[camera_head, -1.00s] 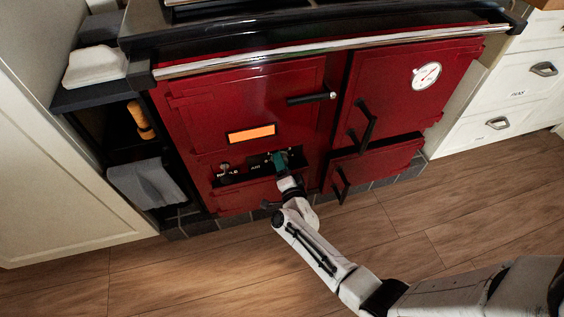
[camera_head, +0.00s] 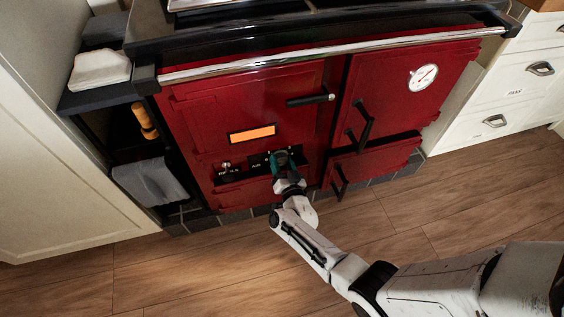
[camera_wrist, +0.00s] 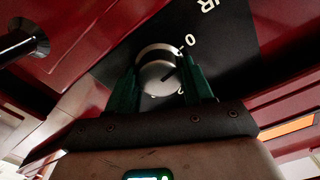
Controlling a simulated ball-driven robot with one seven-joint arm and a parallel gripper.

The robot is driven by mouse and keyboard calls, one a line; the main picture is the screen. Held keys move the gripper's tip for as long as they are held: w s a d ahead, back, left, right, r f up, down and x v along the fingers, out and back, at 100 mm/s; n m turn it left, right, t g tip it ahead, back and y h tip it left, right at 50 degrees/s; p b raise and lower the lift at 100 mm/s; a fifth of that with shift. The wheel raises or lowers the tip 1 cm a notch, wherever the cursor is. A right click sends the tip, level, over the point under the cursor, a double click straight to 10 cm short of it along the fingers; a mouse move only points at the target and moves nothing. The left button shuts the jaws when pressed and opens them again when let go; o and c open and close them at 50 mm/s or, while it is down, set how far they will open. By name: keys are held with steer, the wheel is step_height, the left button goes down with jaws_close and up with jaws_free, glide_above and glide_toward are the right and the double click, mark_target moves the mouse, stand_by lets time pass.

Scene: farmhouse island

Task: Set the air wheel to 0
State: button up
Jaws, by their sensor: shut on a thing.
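The air wheel (camera_wrist: 157,72) is a round, pale metal knob with a dark pointer mark, set on a black panel (camera_wrist: 232,42) in the wrist view. A white "0" and part of the lettering show on the panel beside it. The pointer appears turned toward the 0 side; its exact alignment is hard to tell. My gripper (camera_wrist: 162,85) has its green fingers on either side of the wheel and is shut on it. In the head view my gripper (camera_head: 283,160) is at the panel low on the red range (camera_head: 205,110) and hides the wheel.
A second knob (camera_head: 226,166) sits left on the same panel. An orange window (camera_head: 252,134) is above it. Black door handles (camera_head: 362,120) stick out to the right. A grey towel (camera_head: 150,182) hangs at the left. The wooden floor (camera_head: 440,200) in front is clear.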

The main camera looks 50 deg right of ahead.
steer(key=shift+w+a+n, duration=0.15)
steer(key=shift+n, duration=0.15)
steer(key=o, duration=1)
steer(key=shift+s, duration=0.2)
steer(key=p+v, duration=0.3)
steer(key=v, duration=0.7)
steer(key=shift+s+a+f, duration=0.1)
steer(key=shift+s+a, duration=0.1)
